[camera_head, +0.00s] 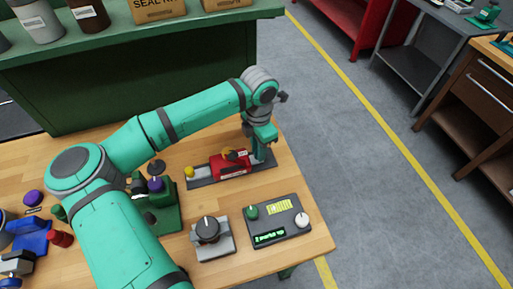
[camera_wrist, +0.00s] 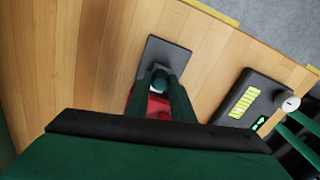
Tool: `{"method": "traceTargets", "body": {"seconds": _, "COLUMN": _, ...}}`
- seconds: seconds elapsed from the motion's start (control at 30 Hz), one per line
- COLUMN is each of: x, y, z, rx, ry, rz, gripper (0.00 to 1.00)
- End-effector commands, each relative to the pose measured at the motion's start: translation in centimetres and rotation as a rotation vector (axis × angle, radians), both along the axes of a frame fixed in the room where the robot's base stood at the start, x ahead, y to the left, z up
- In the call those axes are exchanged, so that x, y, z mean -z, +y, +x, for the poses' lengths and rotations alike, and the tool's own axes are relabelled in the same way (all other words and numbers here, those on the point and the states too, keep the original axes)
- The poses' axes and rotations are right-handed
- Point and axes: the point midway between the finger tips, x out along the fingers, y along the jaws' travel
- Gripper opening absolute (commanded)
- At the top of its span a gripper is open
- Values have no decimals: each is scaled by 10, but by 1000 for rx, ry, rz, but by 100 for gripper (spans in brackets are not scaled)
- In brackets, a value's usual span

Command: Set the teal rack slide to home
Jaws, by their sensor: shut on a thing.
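The rack device has a dark base plate (camera_head: 203,181), a red body (camera_head: 232,164) with a white label, and a yellow knob (camera_head: 189,172) at its left end. My gripper (camera_head: 261,151) is at the right end of this device, low over the base plate, pointing down. In the wrist view my gripper's two green fingers (camera_wrist: 161,82) are shut around a small teal part, the rack slide (camera_wrist: 159,83), just beyond the red body (camera_wrist: 153,104). The fingers hide most of the slide. The base plate (camera_wrist: 167,54) extends past the fingertips.
A dark control box (camera_head: 278,221) with a lit display and knobs stands in front, nearer the table edge. A grey dial unit (camera_head: 212,238) is left of it. A green device with a purple knob (camera_head: 156,184) stands left of the rack. Bare wooden tabletop (camera_head: 290,180) lies to the right.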

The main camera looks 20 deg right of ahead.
Motion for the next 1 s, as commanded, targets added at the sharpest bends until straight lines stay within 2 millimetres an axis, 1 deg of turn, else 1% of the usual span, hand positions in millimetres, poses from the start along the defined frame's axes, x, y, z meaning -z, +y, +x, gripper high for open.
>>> {"method": "traceTargets", "body": {"seconds": 0.03, "x": 0, "y": 4, "z": 2, "rx": -5, "ry": -2, "rz": 5, "gripper": 0}}
{"method": "traceTargets", "body": {"seconds": 0.13, "x": 0, "y": 4, "z": 2, "rx": -7, "ry": -2, "rz": 6, "gripper": 0}}
{"method": "traceTargets", "body": {"seconds": 0.17, "x": 0, "y": 5, "z": 2, "rx": -7, "ry": -2, "rz": 6, "gripper": 26}}
{"method": "traceTargets", "body": {"seconds": 0.2, "x": 0, "y": 4, "z": 2, "rx": -7, "ry": -2, "rz": 6, "gripper": 36}}
{"method": "traceTargets", "body": {"seconds": 0.23, "x": 0, "y": 4, "z": 2, "rx": -6, "ry": -2, "rz": 6, "gripper": 40}}
{"method": "traceTargets", "body": {"seconds": 0.5, "x": 0, "y": 2, "z": 1, "rx": -3, "ry": 0, "rz": 4, "gripper": 40}}
{"method": "traceTargets", "body": {"seconds": 0.63, "x": -7, "y": 2, "z": 1, "rx": -3, "ry": -2, "rz": 4, "gripper": 40}}
{"method": "traceTargets", "body": {"seconds": 0.77, "x": -25, "y": 3, "z": 2, "rx": -3, "ry": -3, "rz": 5, "gripper": 40}}
{"method": "traceTargets", "body": {"seconds": 1.0, "x": -71, "y": 3, "z": 2, "rx": -5, "ry": -4, "rz": 5, "gripper": 40}}
